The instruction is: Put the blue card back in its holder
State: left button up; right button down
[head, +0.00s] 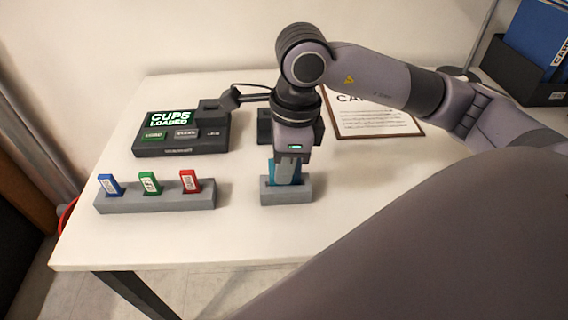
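A small blue card (110,185) with a white label stands in the left slot of the long grey holder (155,203). A green card (150,184) and a red card (190,181) stand in the same holder to its right. My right gripper (288,177) points down, well to the right of these cards, over a separate small grey block (287,194). A teal piece (271,171) shows around its fingertips at the block. Whether the fingers are closed on it cannot be made out. My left gripper is out of view.
A dark console (180,146) with a lit screen reading "CUPS LOADED" stands behind the holder. A framed sign (372,128) lies at the back right, partly behind my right arm. The white table (190,240) is clear in front.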

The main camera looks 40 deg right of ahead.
jog(key=shift+f, duration=0.15)
jog(key=c, duration=1.2)
grip_release()
jog(key=r, duration=0.4)
jog(key=r+p, duration=0.1)
jog(key=r, duration=0.2)
jog(key=shift+s+d, duration=0.2)
jog(key=shift+d, duration=0.15)
notch_tip(320, 180, up, 6)
jog(key=p, duration=0.4)
jog(key=shift+r, duration=0.1)
